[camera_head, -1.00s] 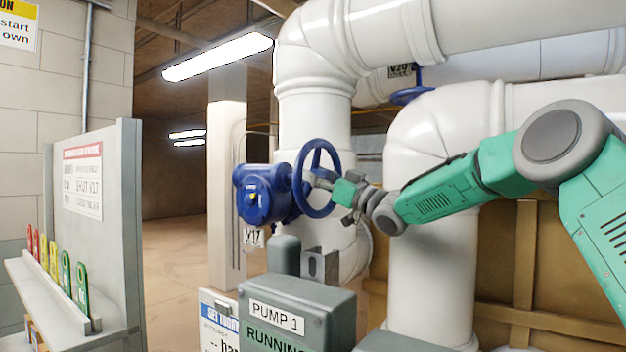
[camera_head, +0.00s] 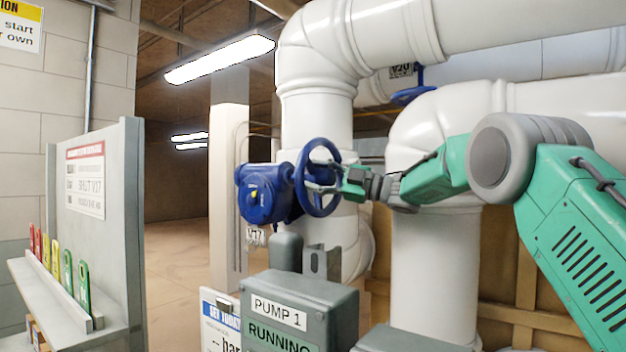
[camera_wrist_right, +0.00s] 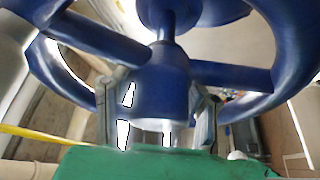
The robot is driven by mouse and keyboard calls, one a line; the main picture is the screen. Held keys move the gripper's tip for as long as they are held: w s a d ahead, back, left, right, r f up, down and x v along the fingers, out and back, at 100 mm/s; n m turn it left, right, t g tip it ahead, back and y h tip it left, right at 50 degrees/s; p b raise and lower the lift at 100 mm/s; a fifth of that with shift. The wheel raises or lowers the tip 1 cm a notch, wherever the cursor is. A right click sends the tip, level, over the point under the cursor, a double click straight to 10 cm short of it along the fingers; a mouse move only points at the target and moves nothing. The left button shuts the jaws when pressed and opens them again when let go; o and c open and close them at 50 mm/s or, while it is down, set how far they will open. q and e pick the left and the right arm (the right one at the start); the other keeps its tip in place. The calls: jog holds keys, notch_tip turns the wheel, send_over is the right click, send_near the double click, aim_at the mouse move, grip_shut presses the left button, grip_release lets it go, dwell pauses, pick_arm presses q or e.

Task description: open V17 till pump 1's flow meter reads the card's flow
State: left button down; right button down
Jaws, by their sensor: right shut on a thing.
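The V17 valve is a blue body (camera_head: 263,194) with a blue handwheel (camera_head: 308,150) on a white pipe, left of centre in the head view. Its tag (camera_head: 256,237) hangs below. My right gripper (camera_head: 325,187) reaches the wheel from the right. In the right wrist view its two fingers (camera_wrist_right: 160,125) stand either side of the wheel's blue hub (camera_wrist_right: 160,85), shut on it, with spokes running out both sides. The pump 1 box (camera_head: 300,312) reads RUNNING. My left gripper is out of view.
A grey panel (camera_head: 115,235) with a SHUT V17 notice (camera_head: 85,185) and a shelf of coloured tags (camera_head: 60,265) stands at the left. Thick white pipes (camera_head: 434,270) stand behind my arm. Another blue handwheel (camera_head: 411,96), by the V20 tag, sits higher.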

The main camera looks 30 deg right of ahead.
aim_at(335, 181)
jog(key=shift+f+n+g, duration=0.3)
jog(key=shift+f+n, duration=0.25)
jog(key=shift+n, duration=0.15)
jog(key=c, duration=1.2)
grip_release()
jog(key=shift+o, duration=0.9)
jog(key=shift+s+d+r, duration=0.1)
jog(key=shift+s, duration=0.1)
jog(key=shift+s+d+r, duration=0.15)
jog(key=shift+r, duration=0.05)
jog(key=shift+s+d+f, duration=0.1)
jog(key=shift+d, duration=0.2)
jog(key=v, duration=0.6)
jog(key=shift+s, duration=0.2)
jog(key=shift+s+d+f, duration=0.15)
jog(key=shift+d, duration=0.3)
